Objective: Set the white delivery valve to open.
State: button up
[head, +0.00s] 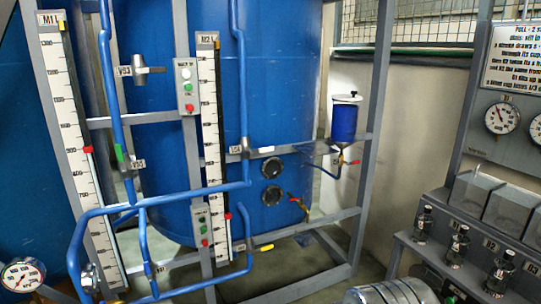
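A small valve with a short white lever (266,150) sits on the vertical blue pipe (243,100) in front of the large blue tank. It is the only white valve lever I can make out. The lever sticks out to the right, roughly level and across the pipe. A small label is beside the valve body, too small to read surely. Nothing touches the lever. My gripper is not in this view.
Two tall white scales (211,130) (80,150) stand left of the valve. A grey frame (355,190) surrounds the tank (160,30). Other levers are green (119,153), yellow (264,247) and red (355,162). A bottle rack (470,265) stands at right.

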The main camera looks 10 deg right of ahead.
aim_at(267, 150)
jog(key=k, duration=1.1)
jog(key=z, duration=0.2)
jog(key=i, duration=1.2)
jog(key=u, duration=0.6)
jog(key=i, duration=0.95)
jog(key=u, duration=0.65)
